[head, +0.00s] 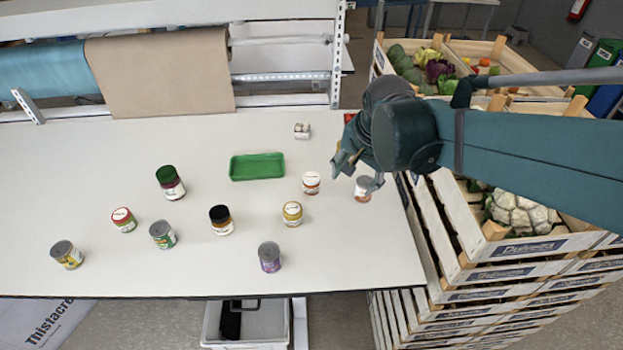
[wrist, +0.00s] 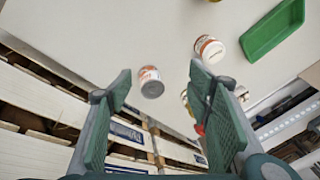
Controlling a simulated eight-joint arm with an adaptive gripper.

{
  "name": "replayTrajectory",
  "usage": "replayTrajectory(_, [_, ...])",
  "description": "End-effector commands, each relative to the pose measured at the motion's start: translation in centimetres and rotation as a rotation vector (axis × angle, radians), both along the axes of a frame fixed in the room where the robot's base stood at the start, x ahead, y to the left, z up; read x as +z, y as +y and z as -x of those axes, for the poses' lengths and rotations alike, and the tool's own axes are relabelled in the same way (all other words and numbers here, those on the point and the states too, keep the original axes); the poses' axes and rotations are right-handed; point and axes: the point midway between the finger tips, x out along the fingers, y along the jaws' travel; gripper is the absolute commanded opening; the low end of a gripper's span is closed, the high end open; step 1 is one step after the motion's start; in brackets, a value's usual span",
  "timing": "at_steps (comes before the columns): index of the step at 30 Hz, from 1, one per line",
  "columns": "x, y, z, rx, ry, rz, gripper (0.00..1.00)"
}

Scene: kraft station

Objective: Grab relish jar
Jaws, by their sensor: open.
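My gripper (head: 357,172) is open and empty, above the right end of the table. In the wrist view my gripper (wrist: 159,75) has its two fingers spread wide, with a small can (wrist: 150,82) showing in the gap, below the fingers. This can also shows in the head view (head: 363,195), partly hidden by a finger. No label is readable enough to tell the relish jar.
A green tray (head: 257,167) lies empty at mid-table. More cans stand among the jars: green-labelled (head: 163,236), purple (head: 270,258) and yellow (head: 67,255). A small box (head: 302,131) is at the back. Stacked produce crates (head: 490,272) stand beside the table's right edge.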

Motion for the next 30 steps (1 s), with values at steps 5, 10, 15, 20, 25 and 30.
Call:
replayTrajectory(5, [0.3, 1.3, -2.0, -0.089, 0.046, -0.026, 0.51])
replayTrajectory(10, [0.1, 2.6, -3.7, -0.181, 0.089, -0.048, 0.51])
replayTrajectory(15, [-0.3, 3.9, -5.3, -0.272, 0.131, -0.064, 0.51])
replayTrajectory(20, [-0.9, 5.3, -6.7, -0.36, 0.17, -0.075, 0.51])
replayTrajectory(25, [-1.7, 6.6, -8.0, -0.454, 0.21, -0.081, 0.51])
replayTrajectory(30, [-2.7, 8.1, -9.3, -0.549, 0.248, -0.083, 0.51])
